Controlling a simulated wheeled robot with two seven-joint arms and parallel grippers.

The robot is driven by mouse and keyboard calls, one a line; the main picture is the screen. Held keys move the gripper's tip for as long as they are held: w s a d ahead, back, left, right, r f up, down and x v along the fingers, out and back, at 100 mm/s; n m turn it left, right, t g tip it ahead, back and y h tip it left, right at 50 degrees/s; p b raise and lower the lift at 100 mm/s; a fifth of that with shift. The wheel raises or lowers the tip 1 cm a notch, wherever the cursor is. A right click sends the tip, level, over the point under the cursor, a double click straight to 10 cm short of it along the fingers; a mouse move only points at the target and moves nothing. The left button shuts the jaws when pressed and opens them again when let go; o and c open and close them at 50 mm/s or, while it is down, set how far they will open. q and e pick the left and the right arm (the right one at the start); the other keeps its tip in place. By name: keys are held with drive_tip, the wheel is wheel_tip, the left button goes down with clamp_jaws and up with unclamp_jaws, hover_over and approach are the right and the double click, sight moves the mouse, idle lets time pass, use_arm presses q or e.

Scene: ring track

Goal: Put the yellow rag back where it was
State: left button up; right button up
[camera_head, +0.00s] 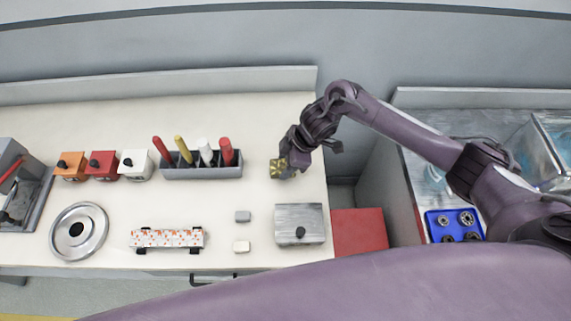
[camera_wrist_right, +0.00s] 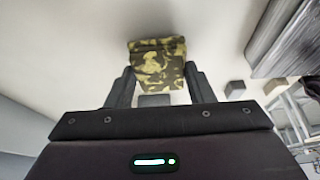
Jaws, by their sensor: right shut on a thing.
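The yellow rag (camera_head: 279,169) is a small folded cloth with a dark pattern, at the right part of the white counter. My right gripper (camera_head: 288,163) is shut on it, and the arm comes in from the right. In the right wrist view the rag (camera_wrist_right: 158,64) sits between the two fingers of the right gripper (camera_wrist_right: 159,88). I cannot tell whether the rag touches the counter. My left gripper is in neither view.
A grey metal box (camera_head: 299,222) with a black knob stands in front of the rag. A grey holder (camera_head: 200,173) with several coloured sticks stands to its left. Two small blocks, a grey one (camera_head: 243,216) and a pale one (camera_head: 241,246), lie nearby. The counter (camera_head: 262,125) behind is clear.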

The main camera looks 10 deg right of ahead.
drive_tip(key=shift+f, duration=0.95)
drive_tip(key=shift+f, duration=0.15)
drive_tip(key=o, duration=0.9)
drive_tip(key=shift+o, duration=0.2)
drive_tip(key=shift+r, duration=0.3)
drive_tip(key=b+v, duration=0.1)
drive_tip(key=v, duration=1)
drive_tip(key=shift+d+r, duration=0.2)
drive_tip(key=shift+r, duration=0.1)
